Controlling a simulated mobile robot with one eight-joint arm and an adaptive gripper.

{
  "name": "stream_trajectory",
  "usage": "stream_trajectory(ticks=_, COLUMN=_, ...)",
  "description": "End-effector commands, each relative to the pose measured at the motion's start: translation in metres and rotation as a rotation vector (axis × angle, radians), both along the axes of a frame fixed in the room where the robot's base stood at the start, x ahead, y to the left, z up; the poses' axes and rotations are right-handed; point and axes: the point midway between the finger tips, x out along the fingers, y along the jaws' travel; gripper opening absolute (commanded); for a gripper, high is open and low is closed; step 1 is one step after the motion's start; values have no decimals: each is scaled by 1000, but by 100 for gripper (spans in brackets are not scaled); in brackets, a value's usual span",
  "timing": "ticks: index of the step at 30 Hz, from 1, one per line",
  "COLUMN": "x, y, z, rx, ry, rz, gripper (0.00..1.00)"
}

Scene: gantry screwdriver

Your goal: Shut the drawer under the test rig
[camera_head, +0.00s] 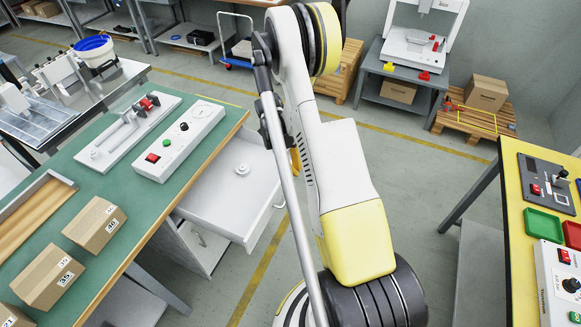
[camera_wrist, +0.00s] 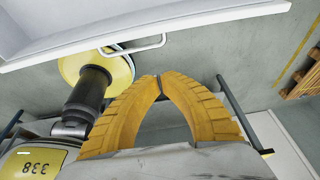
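The drawer (camera_head: 235,192) is white and stands open under the green bench, below the test rig (camera_head: 180,139), a white unit with red and green buttons. A small round white part (camera_head: 242,169) lies inside the drawer.
Cardboard boxes (camera_head: 95,223) and a wooden tray (camera_head: 32,214) lie on the green bench (camera_head: 150,200). A yellow-topped table (camera_head: 516,235) stands at the right. Open grey floor (camera_head: 425,190) lies between them. Shelves and pallets stand at the back.

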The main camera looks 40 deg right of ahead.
Motion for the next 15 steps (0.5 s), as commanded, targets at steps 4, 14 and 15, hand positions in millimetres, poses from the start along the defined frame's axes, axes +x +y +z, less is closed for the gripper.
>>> stream_trajectory(ticks=4, x=-11, y=-5, z=-36, rx=0, ry=-1, rz=-1, gripper=0)
stream_trajectory(ticks=14, x=13, y=6, z=-51, rx=0, ry=1, rz=3, gripper=0)
stream_trajectory(ticks=15, x=16, y=7, z=-50, rx=0, ry=1, rz=3, gripper=0)
